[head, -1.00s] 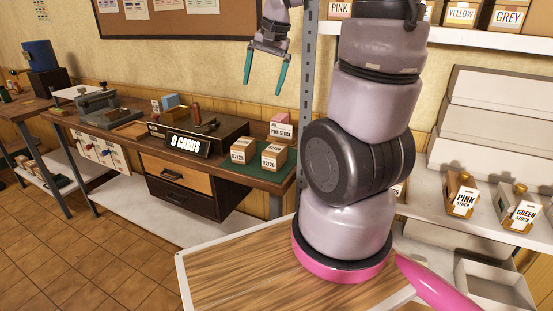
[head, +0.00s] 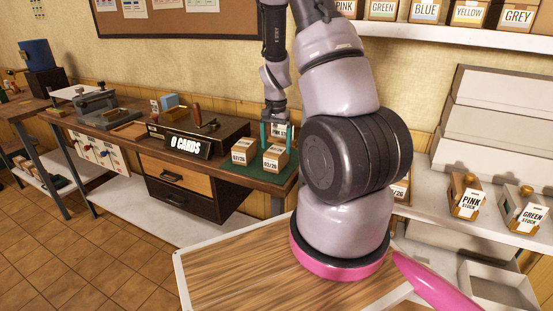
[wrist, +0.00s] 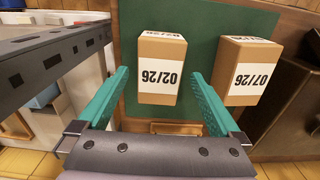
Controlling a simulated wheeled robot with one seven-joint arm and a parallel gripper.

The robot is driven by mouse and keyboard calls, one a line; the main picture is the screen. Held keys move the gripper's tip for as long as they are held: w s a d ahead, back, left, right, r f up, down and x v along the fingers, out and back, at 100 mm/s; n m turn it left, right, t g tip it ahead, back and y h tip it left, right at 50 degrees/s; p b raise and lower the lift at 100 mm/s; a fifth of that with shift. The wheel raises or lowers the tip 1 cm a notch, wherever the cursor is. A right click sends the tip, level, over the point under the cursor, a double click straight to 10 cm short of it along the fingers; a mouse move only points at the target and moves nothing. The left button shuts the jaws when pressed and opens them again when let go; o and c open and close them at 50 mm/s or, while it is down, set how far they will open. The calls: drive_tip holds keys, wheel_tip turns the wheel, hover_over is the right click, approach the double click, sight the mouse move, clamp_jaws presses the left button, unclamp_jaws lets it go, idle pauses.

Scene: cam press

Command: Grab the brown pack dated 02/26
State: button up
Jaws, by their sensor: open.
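The brown pack dated 02/26 (wrist: 158,88) stands on a green mat (wrist: 205,22) in the wrist view, its label upside down. In the head view it is the right-hand pack (head: 275,158) of two, with its date hard to read there. My gripper (wrist: 160,73) is open and empty, with teal fingers spread to either side of the 02/26 pack in the wrist view. In the head view my gripper (head: 273,135) points down, above and just behind the packs. I see no contact with the pack.
A similar brown pack dated 07/26 (wrist: 246,85) stands close beside it, near one finger; it also shows in the head view (head: 244,153). The card press (head: 205,137) stands to the left on the workbench.

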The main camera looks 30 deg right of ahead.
sight(277, 149)
drive_tip(key=f, duration=0.5)
drive_tip(key=shift+w+d+f, duration=0.1)
drive_tip(key=shift+d+f, duration=0.05)
drive_tip(key=shift+d, duration=0.05)
clamp_jaws()
